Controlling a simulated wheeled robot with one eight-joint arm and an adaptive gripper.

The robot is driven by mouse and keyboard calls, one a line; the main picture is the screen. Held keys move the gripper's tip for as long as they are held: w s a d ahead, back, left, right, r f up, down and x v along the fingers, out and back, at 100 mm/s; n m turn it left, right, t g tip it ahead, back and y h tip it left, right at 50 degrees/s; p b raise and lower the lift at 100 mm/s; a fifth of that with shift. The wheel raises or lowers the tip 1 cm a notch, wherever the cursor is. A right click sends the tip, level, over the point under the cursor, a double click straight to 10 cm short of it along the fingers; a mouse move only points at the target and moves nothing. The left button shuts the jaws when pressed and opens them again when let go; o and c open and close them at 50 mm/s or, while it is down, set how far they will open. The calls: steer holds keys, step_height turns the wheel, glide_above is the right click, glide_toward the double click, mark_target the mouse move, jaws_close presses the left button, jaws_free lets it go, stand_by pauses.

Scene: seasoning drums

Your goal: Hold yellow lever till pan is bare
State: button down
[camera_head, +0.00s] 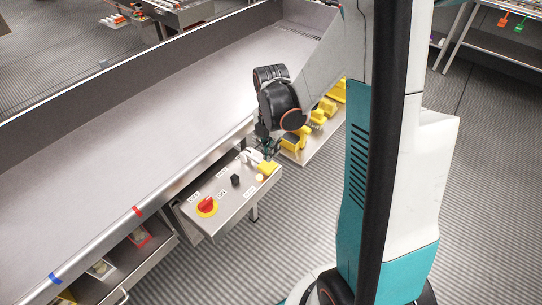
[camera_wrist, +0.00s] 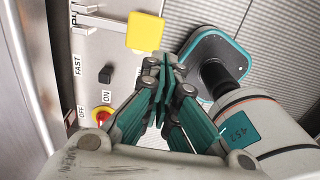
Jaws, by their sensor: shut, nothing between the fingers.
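The yellow lever (camera_head: 268,168) is at the right end of the control panel (camera_head: 222,212). In the wrist view its flat yellow paddle (camera_wrist: 145,32) shows at the top, just beyond my fingertips. My gripper (camera_head: 266,149) is over the panel's right end, close to the lever. In the wrist view my gripper (camera_wrist: 160,72) is shut, with its teal fingers together and nothing between them. I cannot tell whether it touches the lever. A long grey metal pan (camera_head: 150,120) runs diagonally behind the panel. Its visible surface looks bare; part is hidden by my arm.
The panel also has a red knob on a yellow disc (camera_head: 207,205) and a black knob (camera_head: 235,180). Yellow parts (camera_head: 325,108) sit on a low shelf behind my arm. Red (camera_head: 137,210) and blue (camera_head: 54,277) marks are on the pan's front rail.

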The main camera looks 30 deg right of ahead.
steer(key=shift+s+d+r+p, duration=0.15)
steer(key=shift+s+r+p, duration=0.1)
steer(key=shift+r, duration=0.7)
steer(key=shift+s+d+r+p, duration=0.15)
steer(key=shift+s+r, duration=0.05)
steer(key=shift+r, duration=0.75)
